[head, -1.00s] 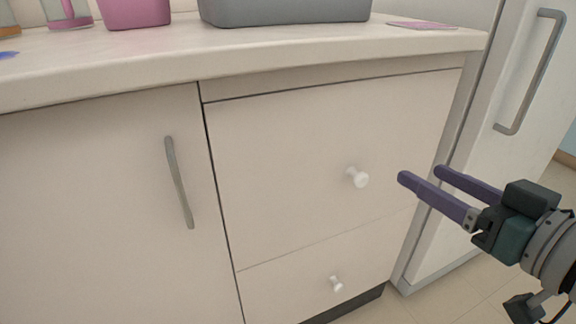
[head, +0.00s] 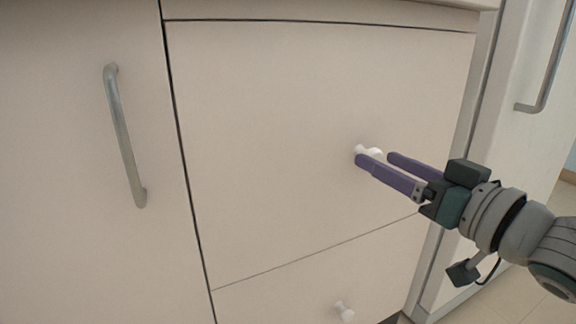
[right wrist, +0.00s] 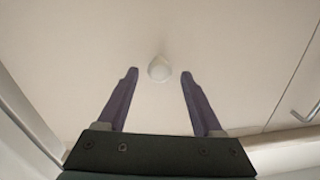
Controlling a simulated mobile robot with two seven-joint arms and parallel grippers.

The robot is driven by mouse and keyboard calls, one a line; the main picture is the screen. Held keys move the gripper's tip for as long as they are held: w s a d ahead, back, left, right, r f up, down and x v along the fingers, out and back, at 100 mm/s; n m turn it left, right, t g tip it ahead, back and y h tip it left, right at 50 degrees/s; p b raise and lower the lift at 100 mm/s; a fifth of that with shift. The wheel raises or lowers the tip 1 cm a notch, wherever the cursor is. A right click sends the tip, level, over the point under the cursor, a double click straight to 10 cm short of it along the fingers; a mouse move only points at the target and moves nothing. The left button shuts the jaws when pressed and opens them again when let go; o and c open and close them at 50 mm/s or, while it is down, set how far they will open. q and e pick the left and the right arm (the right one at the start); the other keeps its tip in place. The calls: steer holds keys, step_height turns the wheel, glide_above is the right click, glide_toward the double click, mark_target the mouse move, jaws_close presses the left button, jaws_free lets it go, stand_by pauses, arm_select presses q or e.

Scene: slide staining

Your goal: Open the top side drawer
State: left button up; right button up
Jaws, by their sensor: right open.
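The top drawer (head: 290,110) is shut, its cream front flush with the cabinet. Its white round knob (head: 362,149) is partly hidden behind my fingers in the head view. My right gripper (head: 374,157) is open, with its purple fingertips at the knob. In the right wrist view the knob (right wrist: 160,68) sits between and slightly beyond the fingertips of my right gripper (right wrist: 159,74), with a gap on both sides. I cannot tell whether the fingers reach around it in depth. My left gripper is not in view.
A cabinet door with a grey bar handle (head: 126,138) is at the left. A white upright unit with a grey handle (head: 545,75) stands close at the right.

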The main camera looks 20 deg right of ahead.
steer(key=shift+w+a, duration=0.1)
steer(key=shift+w, duration=0.75)
steer(key=shift+c, duration=0.3)
jaws_close()
stand_by(0.5)
